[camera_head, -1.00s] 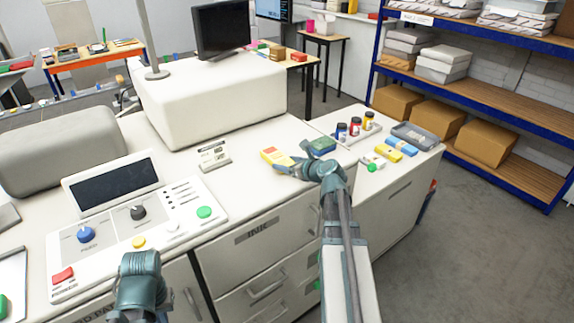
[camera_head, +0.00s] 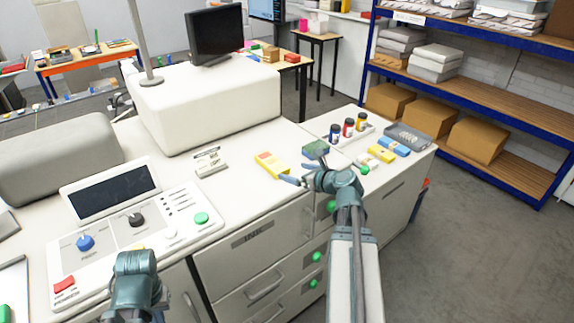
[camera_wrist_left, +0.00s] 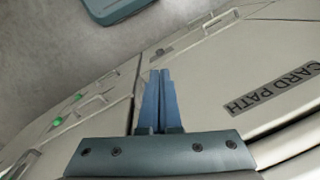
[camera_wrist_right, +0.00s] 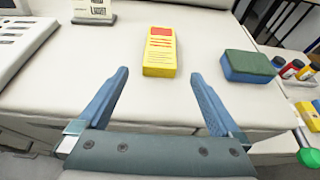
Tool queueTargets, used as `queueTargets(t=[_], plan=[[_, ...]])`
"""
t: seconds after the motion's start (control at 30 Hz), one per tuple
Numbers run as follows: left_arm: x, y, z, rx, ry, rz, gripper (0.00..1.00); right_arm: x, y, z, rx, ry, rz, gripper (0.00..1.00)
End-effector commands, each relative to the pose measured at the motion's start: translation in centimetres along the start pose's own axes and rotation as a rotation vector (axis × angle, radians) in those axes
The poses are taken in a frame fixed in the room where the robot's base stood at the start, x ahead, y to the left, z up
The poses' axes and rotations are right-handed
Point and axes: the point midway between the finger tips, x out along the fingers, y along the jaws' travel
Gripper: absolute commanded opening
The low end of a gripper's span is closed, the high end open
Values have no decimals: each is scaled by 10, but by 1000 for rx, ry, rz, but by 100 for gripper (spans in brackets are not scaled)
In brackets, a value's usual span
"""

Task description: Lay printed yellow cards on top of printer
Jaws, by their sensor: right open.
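A yellow card pack with a red patch (camera_head: 271,165) lies flat on the printer's white top (camera_head: 235,184). It also shows in the right wrist view (camera_wrist_right: 160,50), ahead of the fingertips. My right gripper (camera_wrist_right: 160,84) is open and empty, with the pack beyond its fingers and apart from them. In the head view my right gripper (camera_head: 297,171) is just right of the pack. My left gripper (camera_wrist_left: 158,74) is shut, with nothing visible between its fingers, beside the printer's front. In the head view its fingers are hidden below the left wrist.
A blue-green sponge (camera_head: 315,150) lies right of the pack. Ink bottles (camera_head: 348,128), a yellow block (camera_head: 381,153), a blue block (camera_head: 394,147) and a grey tray (camera_head: 408,136) occupy the right end. A control panel (camera_head: 125,235) is at left, and a small sign (camera_head: 210,162) stands behind.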

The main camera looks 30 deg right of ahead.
Motion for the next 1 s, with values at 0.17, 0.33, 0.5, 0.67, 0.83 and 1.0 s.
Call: queueTargets(t=[0.17, 0.33, 0.5, 0.67, 0.83, 1.0], plan=[[-11, -1, 1, 1, 0, 0, 0, -27, 0, 1, 1, 0, -2, 100], [-14, -1, 1, 1, 0, 0, 0, -35, 0, 0, 1, 0, 0, 100], [-13, -1, 1, 1, 0, 0, 0, -36, 0, 0, 0, 0, 1, 100], [-13, -1, 1, 1, 0, 0, 0, -36, 0, 0, 0, 0, 1, 100], [-13, -1, 1, 1, 0, 0, 0, -36, 0, 0, 0, 0, 0, 100], [-13, -1, 1, 1, 0, 0, 0, -36, 0, 0, 0, 0, 0, 100]])
